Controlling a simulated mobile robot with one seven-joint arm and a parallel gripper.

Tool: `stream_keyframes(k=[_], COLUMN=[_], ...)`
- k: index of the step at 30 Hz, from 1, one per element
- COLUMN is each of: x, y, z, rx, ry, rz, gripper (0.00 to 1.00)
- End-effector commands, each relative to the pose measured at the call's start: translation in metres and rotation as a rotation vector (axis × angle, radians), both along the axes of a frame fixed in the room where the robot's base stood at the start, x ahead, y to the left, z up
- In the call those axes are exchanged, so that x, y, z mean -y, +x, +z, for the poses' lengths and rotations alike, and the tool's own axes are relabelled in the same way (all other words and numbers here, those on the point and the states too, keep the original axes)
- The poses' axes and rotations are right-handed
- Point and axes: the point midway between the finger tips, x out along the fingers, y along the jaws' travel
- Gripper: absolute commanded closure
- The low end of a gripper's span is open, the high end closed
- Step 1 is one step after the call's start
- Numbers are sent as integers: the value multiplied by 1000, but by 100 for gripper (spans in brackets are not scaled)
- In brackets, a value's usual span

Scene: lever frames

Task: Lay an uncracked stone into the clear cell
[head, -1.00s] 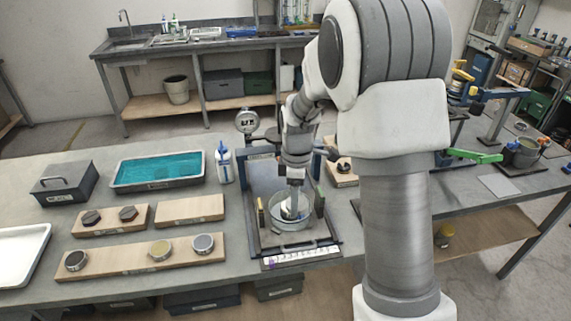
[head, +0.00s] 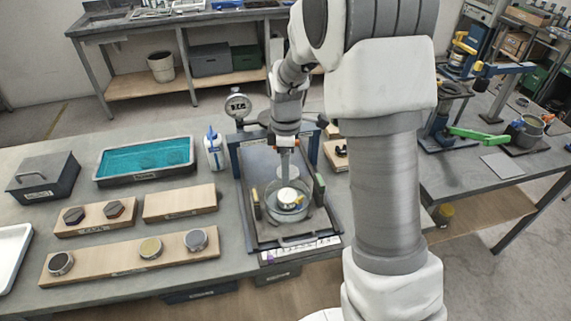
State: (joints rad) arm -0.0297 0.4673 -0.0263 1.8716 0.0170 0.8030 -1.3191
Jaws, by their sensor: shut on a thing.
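My gripper (head: 286,178) points straight down over a round clear dish (head: 288,214) on a dark stand. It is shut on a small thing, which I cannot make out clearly. A pale disc with a yellowish mark (head: 288,197) shows in the dish just below the fingertips; I cannot tell if it is the held thing. Two dark hexagonal pieces (head: 113,209) lie on a short wooden block at the left. Three round pieces, one dark (head: 60,263), one yellowish (head: 150,248) and one grey (head: 196,240), sit on a long wooden board. Cracks are too small to see.
A dial gauge (head: 238,106) stands behind the dish at the stand's left. A teal-filled tray (head: 145,160), a white bottle (head: 214,150) and a dark lidded box (head: 43,178) stand at the back left. A bare wooden block (head: 180,203) lies in front of the tray.

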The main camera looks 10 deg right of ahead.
Motion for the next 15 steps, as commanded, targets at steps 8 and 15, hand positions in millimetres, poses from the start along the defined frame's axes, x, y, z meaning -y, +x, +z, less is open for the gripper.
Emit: stream_keyframes(k=[8, 15], x=[0, 0], y=[0, 0], z=[-22, -38], rx=[0, 1], ry=[0, 0], rz=[1, 1], gripper=[89, 89])
